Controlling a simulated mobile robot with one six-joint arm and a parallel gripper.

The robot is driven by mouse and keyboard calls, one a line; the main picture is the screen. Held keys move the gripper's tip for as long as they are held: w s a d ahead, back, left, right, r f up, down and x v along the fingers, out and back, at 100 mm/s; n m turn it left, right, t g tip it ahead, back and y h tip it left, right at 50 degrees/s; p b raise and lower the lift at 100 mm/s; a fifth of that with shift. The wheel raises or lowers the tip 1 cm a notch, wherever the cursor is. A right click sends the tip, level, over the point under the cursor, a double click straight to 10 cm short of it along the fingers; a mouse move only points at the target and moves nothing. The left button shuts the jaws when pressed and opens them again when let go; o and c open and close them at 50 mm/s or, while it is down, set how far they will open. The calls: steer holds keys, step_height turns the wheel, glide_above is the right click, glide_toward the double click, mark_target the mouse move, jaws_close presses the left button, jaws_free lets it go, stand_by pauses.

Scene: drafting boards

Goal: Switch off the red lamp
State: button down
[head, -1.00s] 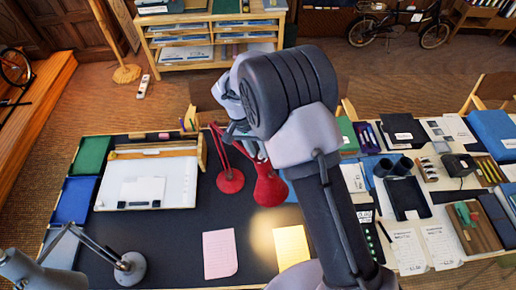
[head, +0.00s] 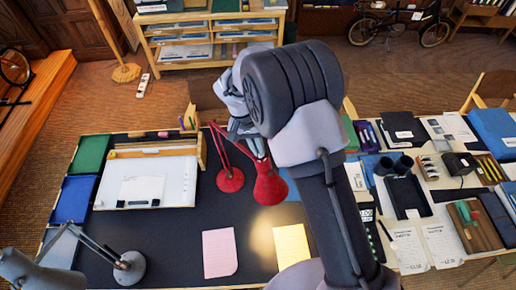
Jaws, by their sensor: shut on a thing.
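The red lamp (head: 269,187) stands on the dark desk mat, with its round base (head: 230,180) to the left of its cone-shaped head. Its thin red arm rises from the base toward my gripper. A warm patch of light lies on the mat below the head, around a yellow sheet (head: 292,245). My gripper (head: 243,132) is at the upper part of the lamp, shut on it. My own arm hides much of the grip, and I cannot see the switch or exactly which part the jaws hold.
A grey lamp (head: 128,268) stands at the front left. A white drawing board (head: 148,182) and a pink sheet (head: 219,252) lie on the desk. Stationery crowds the table at right, with a brown tray (head: 473,228). A wooden shelf unit (head: 212,58) stands behind.

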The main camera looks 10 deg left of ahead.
steer(key=n, duration=0.5)
steer(key=shift+w+d+y, duration=0.1)
steer(key=shift+y, duration=0.3)
steer(key=shift+n+g+y, duration=0.3)
steer(key=shift+n+g, duration=0.1)
steer(key=shift+n, duration=2)
steer(key=c, duration=1.5)
jaws_free()
steer(key=shift+c, duration=0.2)
step_height(320, 180, up, 17)
steer(key=w+a, duration=0.1)
steer(key=a, duration=0.1)
steer(key=shift+w+r, duration=0.15)
steer(key=shift+w, duration=0.15)
